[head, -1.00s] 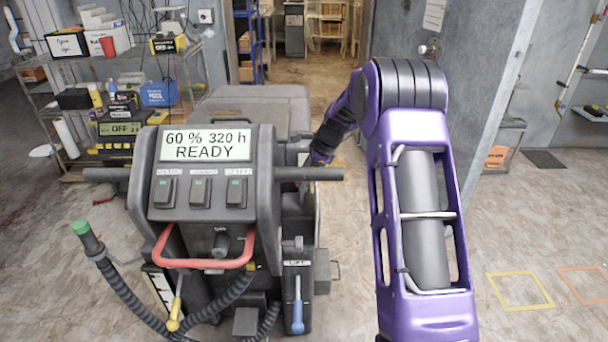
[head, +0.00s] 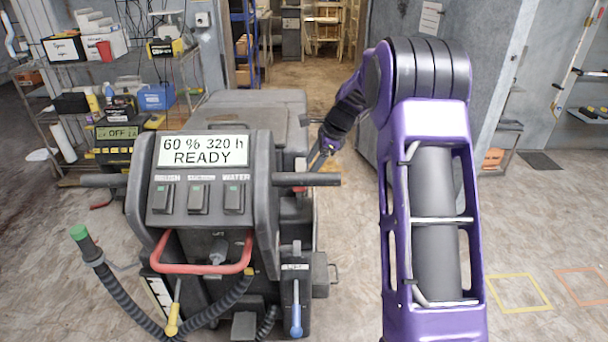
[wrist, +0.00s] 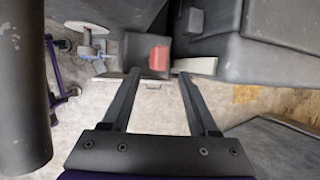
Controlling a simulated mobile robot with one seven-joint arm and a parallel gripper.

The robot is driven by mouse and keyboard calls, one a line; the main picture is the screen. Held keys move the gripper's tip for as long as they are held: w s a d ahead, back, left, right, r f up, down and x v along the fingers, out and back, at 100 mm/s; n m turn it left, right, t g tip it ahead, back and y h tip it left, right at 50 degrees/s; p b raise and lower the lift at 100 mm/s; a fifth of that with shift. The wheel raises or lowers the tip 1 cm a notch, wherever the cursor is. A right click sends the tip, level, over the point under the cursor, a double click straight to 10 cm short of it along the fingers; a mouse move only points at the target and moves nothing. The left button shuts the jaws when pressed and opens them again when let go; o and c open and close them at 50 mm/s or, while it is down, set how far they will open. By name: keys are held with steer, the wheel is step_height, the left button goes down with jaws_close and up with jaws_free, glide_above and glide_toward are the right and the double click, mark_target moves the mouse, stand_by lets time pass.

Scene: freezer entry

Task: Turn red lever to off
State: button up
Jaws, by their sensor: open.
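A small red piece (wrist: 158,57), which looks like the red lever, sits on a dark block on the machine's side in the wrist view. In the head view a bit of red (head: 299,188) shows beside the machine, just behind its right handlebar. My gripper (wrist: 157,75) is open, with one finger to each side of the red piece in the picture. I cannot tell whether the fingers touch it. In the head view my gripper (head: 317,162) is beside the machine's right side, partly hidden by the handlebar.
The floor machine's console (head: 205,180) reads "60 % 320 h READY". A red bar handle (head: 203,269), a yellow-tipped lever (head: 172,322) and a blue lift lever (head: 296,318) are on its front. A cluttered shelf (head: 110,100) stands at left.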

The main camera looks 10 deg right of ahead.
steer(key=p+v, duration=0.1)
steer(key=v, duration=0.9)
